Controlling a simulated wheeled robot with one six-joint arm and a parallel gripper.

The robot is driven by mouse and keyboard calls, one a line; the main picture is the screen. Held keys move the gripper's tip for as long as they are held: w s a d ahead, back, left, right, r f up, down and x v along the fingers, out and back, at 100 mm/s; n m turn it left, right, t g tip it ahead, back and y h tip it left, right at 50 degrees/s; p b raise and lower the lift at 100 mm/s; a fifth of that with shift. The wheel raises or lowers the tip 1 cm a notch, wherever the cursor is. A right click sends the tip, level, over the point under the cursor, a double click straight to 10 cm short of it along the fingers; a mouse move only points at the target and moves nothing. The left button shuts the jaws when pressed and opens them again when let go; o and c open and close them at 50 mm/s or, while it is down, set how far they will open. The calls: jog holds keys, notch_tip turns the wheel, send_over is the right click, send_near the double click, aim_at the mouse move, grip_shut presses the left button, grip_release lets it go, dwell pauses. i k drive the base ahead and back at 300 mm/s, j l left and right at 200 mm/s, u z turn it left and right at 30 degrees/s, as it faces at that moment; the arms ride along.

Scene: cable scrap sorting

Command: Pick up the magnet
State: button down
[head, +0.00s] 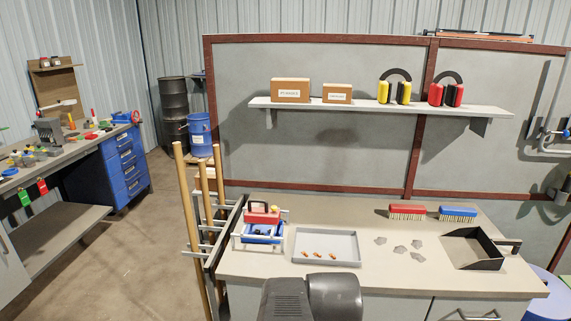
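What looks like the magnet (263,218) is a red block with a dark handle arching over its top. It sits at the left end of the workbench (384,225), on or in a blue and metal holder (252,239); the exact contact is too small to tell. A dark part of my arm shows at the bottom middle, in front of the bench. My gripper's fingers are not in view.
A grey tray (347,260) with several small copper-coloured pieces lies right of the magnet. Grey scraps (400,250), red (407,211) and blue (457,213) brushes and a black dustpan (467,252) lie further right. Wooden poles (188,220) stand at the bench's left end. A shelf (375,107) hangs above.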

aim_at(265, 216)
jog(key=i+j+u, duration=0.1)
jog(key=i+j, duration=0.15)
jog(key=i, duration=0.15)
jog(key=i+j+u, duration=0.1)
jog(key=i, duration=0.35)
jog(key=i+j+u, duration=0.15)
jog(key=i+j, duration=0.15)
jog(key=i, duration=0.15)
